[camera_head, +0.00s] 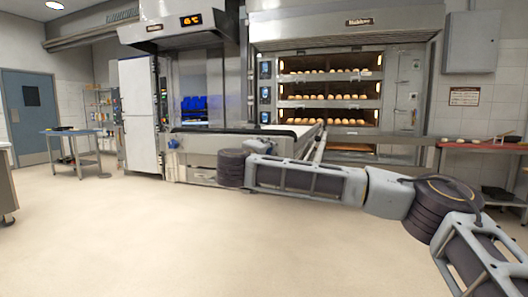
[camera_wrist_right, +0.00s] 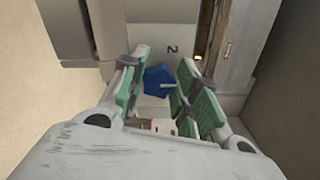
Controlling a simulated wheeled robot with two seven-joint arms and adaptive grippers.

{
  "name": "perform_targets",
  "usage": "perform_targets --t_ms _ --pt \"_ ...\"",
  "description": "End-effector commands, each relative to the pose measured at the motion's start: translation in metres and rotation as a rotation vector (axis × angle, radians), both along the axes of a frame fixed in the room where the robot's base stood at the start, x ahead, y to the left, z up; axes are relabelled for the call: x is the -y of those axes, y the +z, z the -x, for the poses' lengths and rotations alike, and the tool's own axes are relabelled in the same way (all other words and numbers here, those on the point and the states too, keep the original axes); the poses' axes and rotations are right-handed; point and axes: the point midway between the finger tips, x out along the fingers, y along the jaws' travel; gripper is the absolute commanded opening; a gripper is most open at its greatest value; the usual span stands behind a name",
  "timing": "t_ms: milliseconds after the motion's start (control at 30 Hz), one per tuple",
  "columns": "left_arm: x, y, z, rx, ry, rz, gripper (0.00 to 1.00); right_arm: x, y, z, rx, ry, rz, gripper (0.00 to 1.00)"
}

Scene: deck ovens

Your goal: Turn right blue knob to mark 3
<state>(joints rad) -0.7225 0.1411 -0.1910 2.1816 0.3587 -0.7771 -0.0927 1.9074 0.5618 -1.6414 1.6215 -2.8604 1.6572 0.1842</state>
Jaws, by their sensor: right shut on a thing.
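The right blue knob (camera_wrist_right: 158,79) is between the green-padded fingers of my right gripper (camera_wrist_right: 161,92) in the right wrist view. The gripper is shut on it. A short white pointer line on the knob points to the picture's right. A dark digit 2 stands on the pale panel just above the knob in that view. Mark 3 cannot be made out. In the head view my right arm reaches in from the right to the front of the low steel unit (camera_head: 200,176), and the held knob cannot be made out. My left gripper is not in view.
Another blue knob (camera_head: 172,143) is on the left of the unit's front. The deck oven (camera_head: 345,88) with rows of bread stands behind. A red-topped table (camera_head: 480,147) is at the right and a small blue table (camera_head: 72,132) at the left. The floor in front is clear.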

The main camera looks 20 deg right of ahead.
Motion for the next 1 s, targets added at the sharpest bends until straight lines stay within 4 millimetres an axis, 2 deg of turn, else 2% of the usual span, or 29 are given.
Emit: perform_targets --t_ms 533,567,733,1000 --pt "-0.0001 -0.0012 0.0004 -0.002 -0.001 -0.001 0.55 -0.0007 -0.0032 0.0001 0.011 0.0 -0.025 0.07" --pt "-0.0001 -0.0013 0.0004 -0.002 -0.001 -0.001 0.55 -0.0008 -0.0032 0.0001 0.011 0.0 -0.025 0.33" --pt "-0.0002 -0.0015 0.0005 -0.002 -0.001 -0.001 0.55 -0.0005 -0.0022 0.0 0.013 0.001 -0.024 0.55" --pt "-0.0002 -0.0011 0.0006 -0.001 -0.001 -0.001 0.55 -0.0002 -0.0008 0.0 0.015 0.0 -0.025 0.55"
